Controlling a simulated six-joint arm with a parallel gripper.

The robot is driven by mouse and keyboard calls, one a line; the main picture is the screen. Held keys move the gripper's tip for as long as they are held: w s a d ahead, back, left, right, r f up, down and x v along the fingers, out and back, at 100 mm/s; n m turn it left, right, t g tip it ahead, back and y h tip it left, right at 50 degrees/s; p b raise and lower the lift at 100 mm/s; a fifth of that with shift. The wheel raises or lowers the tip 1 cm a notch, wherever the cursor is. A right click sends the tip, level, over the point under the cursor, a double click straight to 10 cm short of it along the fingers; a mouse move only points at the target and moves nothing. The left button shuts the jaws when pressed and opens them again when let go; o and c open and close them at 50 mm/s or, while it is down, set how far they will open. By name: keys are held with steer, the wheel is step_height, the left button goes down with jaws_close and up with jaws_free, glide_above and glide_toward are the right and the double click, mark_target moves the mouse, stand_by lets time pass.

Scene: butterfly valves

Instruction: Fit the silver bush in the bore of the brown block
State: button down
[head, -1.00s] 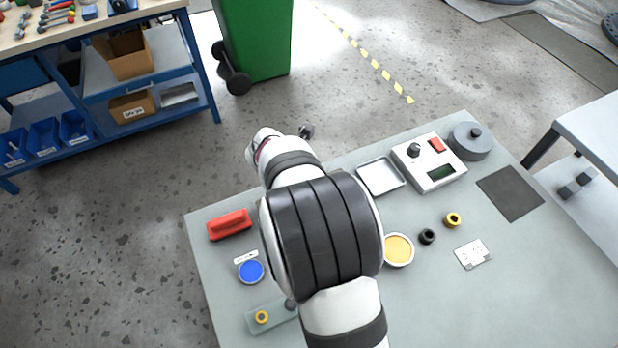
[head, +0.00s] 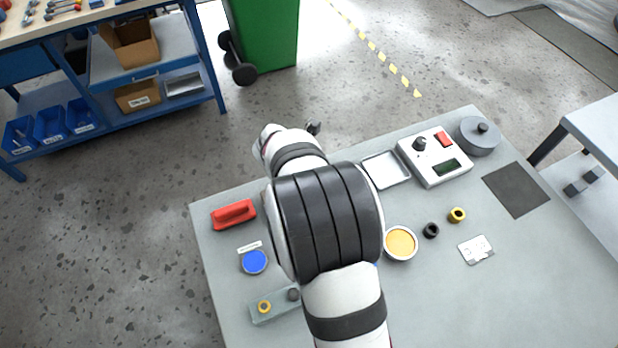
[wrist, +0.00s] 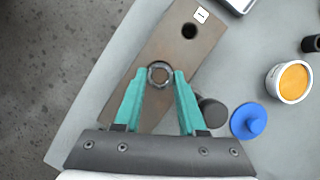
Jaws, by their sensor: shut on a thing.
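The silver bush (wrist: 160,74) is a small ring with an open centre, seen from above in the wrist view. My gripper (wrist: 159,77) has two teal fingers and is shut on it, one fingertip on each side. The brown block (wrist: 150,109) is a long plate lying slanted under the fingers. A dark round bore (wrist: 189,31) shows towards its upper end, apart from the bush, beside a white label (wrist: 201,15). The bush is over the block's middle; its height above it, and whether a bore lies under it, I cannot tell. My arm hides the gripper, bush and block in the head view.
In the wrist view, a dark cylinder (wrist: 212,112) and a blue round piece (wrist: 247,121) are close right of the fingers. An orange-filled cup (wrist: 295,82) stands farther right. In the head view, a red handle (head: 233,215) and a control box (head: 435,158) are on the table.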

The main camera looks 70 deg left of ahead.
stand_by(0.3)
steer(key=shift+f, duration=0.45)
steer(key=shift+f, duration=0.5)
stand_by(0.5)
steer(key=c, duration=0.6)
jaws_free()
steer(key=shift+d, duration=0.1)
steer(key=shift+o, duration=0.3)
step_height(320, 180, up, 8)
steer(key=shift+f, duration=0.15)
